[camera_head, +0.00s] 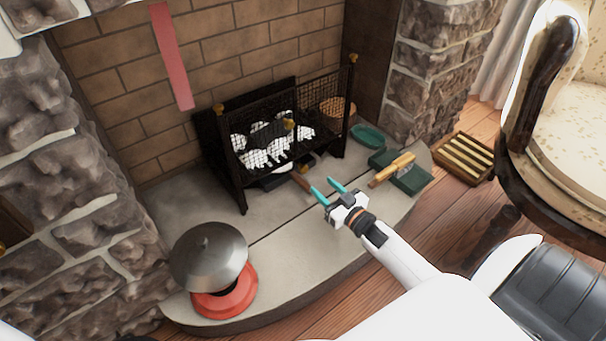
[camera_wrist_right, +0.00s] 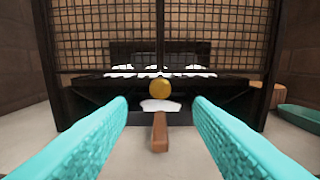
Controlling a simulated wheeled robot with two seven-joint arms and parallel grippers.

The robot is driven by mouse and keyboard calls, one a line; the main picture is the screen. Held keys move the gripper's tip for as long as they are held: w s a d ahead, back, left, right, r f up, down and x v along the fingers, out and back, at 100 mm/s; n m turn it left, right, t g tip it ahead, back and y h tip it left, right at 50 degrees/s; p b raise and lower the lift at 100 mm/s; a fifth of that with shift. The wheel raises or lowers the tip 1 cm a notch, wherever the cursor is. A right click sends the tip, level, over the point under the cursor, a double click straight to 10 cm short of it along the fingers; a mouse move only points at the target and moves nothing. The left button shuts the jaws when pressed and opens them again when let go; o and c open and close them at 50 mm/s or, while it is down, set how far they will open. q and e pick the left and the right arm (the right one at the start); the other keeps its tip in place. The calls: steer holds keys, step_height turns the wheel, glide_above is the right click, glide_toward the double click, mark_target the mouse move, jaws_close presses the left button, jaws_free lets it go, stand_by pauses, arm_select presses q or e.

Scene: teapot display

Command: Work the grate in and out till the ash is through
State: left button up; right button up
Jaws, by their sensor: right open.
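The black fire basket with a mesh front (camera_head: 265,150) stands in the brick fireplace and holds white, ashy lumps. A wooden handle (camera_head: 302,181) sticks out low at its front. In the wrist view the handle (camera_wrist_right: 160,132) lies centred between my fingers, with a white patch of ash (camera_wrist_right: 160,105) behind it. A brass knob (camera_wrist_right: 163,82) shows above the handle. My right gripper (camera_head: 327,189) is open and empty, its teal fingers pointing at the basket, just in front of the handle. Whether the fingers touch the handle is unclear. My left gripper is out of view.
A metal-lidded pot on a red base (camera_head: 224,303) stands at the hearth's left. A teal dish (camera_head: 368,137) and a green box with a wooden-handled brush (camera_head: 393,170) lie right. A slatted wooden tray (camera_head: 464,155) and an armchair (camera_head: 560,100) are beyond.

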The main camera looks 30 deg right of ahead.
mark_target(305, 171)
steer(key=w+b, duration=0.1)
steer(key=w, duration=0.2)
steer(key=w+b, duration=0.2)
steer(key=w, duration=0.1)
steer(key=w+b, duration=0.1)
steer(key=w, duration=0.2)
steer(key=shift+a+f+b, duration=0.2)
steer(key=shift+a+b, duration=0.15)
steer(key=shift+w+r, duration=0.1)
steer(key=shift+w, duration=0.4)
jaws_close()
steer(key=s+p, duration=0.1)
steer(key=s, duration=0.1)
steer(key=s+p, duration=0.1)
steer(key=p, duration=0.1)
steer(key=shift+s+r, duration=0.2)
steer(key=shift+s, duration=0.2)
steer(key=shift+s+d+f, duration=0.1)
steer(key=shift+s, duration=0.2)
steer(key=shift+f, duration=0.15)
